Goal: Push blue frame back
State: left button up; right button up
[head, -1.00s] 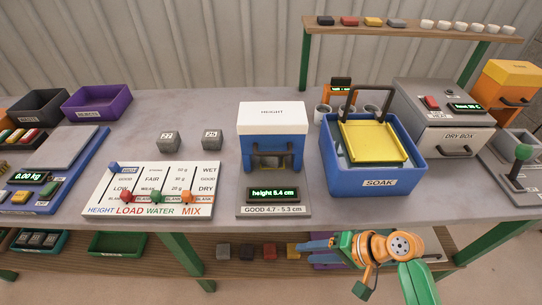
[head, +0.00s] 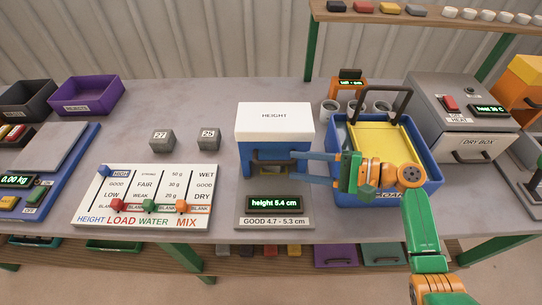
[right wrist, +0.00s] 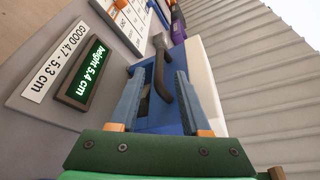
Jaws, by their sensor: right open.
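The blue frame (head: 245,160) has a white top marked HEIGHT (head: 274,116) and stands on a grey base with a green display reading 5.4 cm (head: 275,203). A dark handle bar shows on the frame's front in the right wrist view (right wrist: 163,75). My right gripper (head: 293,167) comes in from the right at the frame's front. Its fingers (right wrist: 160,84) are open, with the handle between them in the right wrist view; I cannot tell whether they touch it. The gripper hides part of the frame's opening. My left gripper is not in view.
A blue SOAK tub (head: 434,182) with a yellow frame inside stands close on the right, partly behind my right arm. Two grey cubes (head: 162,140) and a slider board (head: 145,197) are on the left.

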aim_at(271, 164)
jog(key=x, duration=0.7)
jog(key=shift+w+a+f+p, duration=0.15)
jog(key=shift+a+p, duration=0.1)
jog(key=shift+p, duration=0.15)
grip_shut()
jog(key=shift+f, duration=0.15)
dwell(0.8)
